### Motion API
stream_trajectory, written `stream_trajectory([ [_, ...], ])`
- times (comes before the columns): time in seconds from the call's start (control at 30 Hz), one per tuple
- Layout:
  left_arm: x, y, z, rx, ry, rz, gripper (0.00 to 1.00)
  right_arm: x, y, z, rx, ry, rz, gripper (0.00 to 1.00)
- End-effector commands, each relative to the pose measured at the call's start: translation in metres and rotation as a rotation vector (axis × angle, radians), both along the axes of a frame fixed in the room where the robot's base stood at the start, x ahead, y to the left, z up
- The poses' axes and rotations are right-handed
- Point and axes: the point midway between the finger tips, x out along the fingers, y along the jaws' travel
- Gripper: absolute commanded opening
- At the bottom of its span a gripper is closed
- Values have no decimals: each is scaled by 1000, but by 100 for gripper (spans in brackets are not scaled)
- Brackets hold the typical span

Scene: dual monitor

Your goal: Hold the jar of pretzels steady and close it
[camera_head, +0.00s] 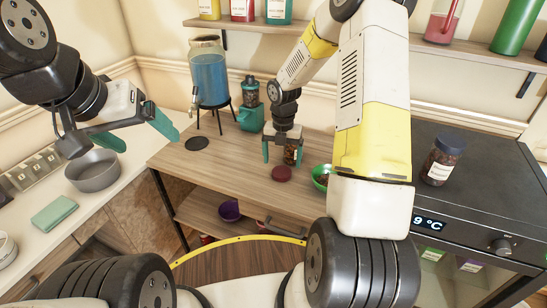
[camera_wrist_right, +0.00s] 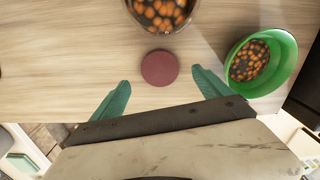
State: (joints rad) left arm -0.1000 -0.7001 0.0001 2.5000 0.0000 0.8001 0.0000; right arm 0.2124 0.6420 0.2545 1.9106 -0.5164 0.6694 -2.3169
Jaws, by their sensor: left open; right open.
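An open jar (camera_head: 291,154) with brown-orange contents stands on the wooden counter, partly hidden by my right gripper in the head view. In the right wrist view the jar (camera_wrist_right: 160,12) is cut by the top edge, and its top is uncovered. A dark red round lid (camera_head: 281,174) lies flat on the counter beside the jar; the right wrist view shows the lid (camera_wrist_right: 160,67) between and beyond the fingertips. My right gripper (camera_head: 282,156) is open and empty above the counter, pointing down. My left gripper (camera_head: 140,133) is open and empty at the left, away from the jar.
A green bowl (camera_head: 320,171) with similar pieces stands right of the lid. A blue drink dispenser (camera_head: 209,79), a teal blender (camera_head: 250,114) and a dark disc (camera_head: 197,143) are further left. A dark-lidded jar (camera_head: 443,160) stands on the stove. Counter left of the lid is clear.

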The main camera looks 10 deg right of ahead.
Motion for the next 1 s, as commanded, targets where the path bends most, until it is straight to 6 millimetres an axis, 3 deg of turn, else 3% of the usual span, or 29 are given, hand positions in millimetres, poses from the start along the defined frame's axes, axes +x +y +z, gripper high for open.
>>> stream_trajectory([
  [0.3, 0, 0, 0, 0, 0, 0, 86, 1, 0, -44, 0, 2, 2, 88],
  [0.7, 0, 0, 0, 0, 0, 0, 86, 1, 0, -47, 0, 0, 1, 86],
  [1.0, 0, 0, 0, 0, 0, 0, 86, 1, 0, -46, 0, 1, 0, 28],
])
